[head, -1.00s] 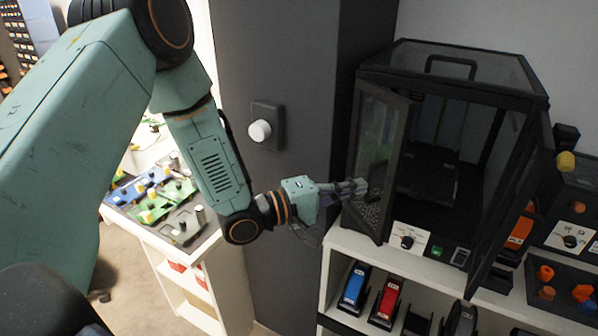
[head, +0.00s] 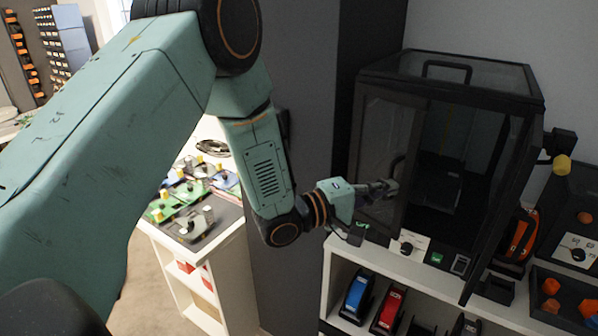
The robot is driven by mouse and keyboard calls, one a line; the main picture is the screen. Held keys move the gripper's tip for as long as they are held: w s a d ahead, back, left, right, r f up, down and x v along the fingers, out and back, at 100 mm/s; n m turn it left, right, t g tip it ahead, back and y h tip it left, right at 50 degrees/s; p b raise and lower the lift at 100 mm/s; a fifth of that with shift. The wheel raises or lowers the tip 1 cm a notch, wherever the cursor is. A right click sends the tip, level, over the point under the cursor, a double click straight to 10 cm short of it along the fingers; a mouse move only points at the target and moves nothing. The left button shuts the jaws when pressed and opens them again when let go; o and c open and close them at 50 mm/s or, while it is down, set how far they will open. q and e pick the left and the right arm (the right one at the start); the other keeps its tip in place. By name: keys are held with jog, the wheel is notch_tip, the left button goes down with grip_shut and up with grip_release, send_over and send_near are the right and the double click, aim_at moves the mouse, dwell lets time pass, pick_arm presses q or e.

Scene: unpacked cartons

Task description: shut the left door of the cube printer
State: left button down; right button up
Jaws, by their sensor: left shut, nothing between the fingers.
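The cube printer (head: 540,100) is a black-framed box with clear panels on a white shelf unit. Its left door (head: 374,150) is a dark-framed panel, partly swung out from the front. The right door (head: 490,225) stands wide open towards me, so the dark inside shows between them. My left gripper (head: 388,189) is shut and empty at the left door's outer face, near its handle; whether it touches cannot be told. My right gripper does not show.
A grey pillar (head: 305,90) stands left of the printer. A white bench (head: 185,245) with small coloured parts is further left. Blue (head: 356,295) and red (head: 389,310) items sit on the shelf below. Orange pieces (head: 551,286) lie in a dark tray at right.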

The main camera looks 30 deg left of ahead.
aim_at(410, 182)
pick_arm(q)
jog(key=shift+x, duration=1.1)
jog(key=shift+w+d+f, duration=0.15)
jog(key=shift+w+d, duration=0.1)
jog(key=shift+w, duration=0.25)
